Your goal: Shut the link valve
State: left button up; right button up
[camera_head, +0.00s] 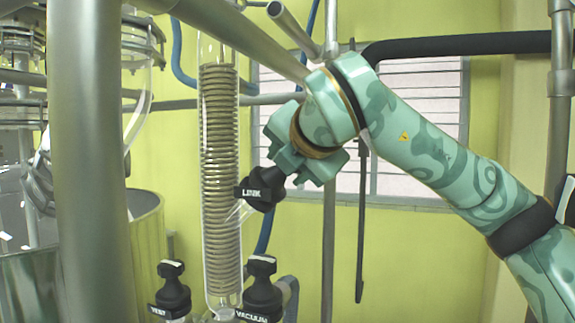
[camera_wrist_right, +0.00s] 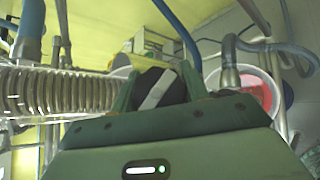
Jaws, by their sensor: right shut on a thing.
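The link valve (camera_head: 262,188) is a black knob with a white "LINK" label, on a glass side arm beside the coiled glass column. My right gripper (camera_head: 283,167) reaches it from the upper right and is shut on it. In the right wrist view, the black knob (camera_wrist_right: 158,89) with a white stripe across its face sits between the two green fingers of my right gripper (camera_wrist_right: 157,82). The gripper hides part of the knob in the head view. My left gripper is not in view.
The coiled glass column (camera_head: 220,170) stands just left of the link valve. Below are two more black valves, "VENT" (camera_head: 172,290) and "VACUUM" (camera_head: 262,290). A thick metal post (camera_head: 88,160) stands at the left, and a slanted metal bar (camera_head: 240,38) crosses above.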

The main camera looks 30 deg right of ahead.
jog(key=shift+f+m+g+h, duration=0.1)
jog(key=shift+m+g+h, duration=0.2)
jog(key=shift+m+g, duration=0.15)
jog(key=o, duration=1)
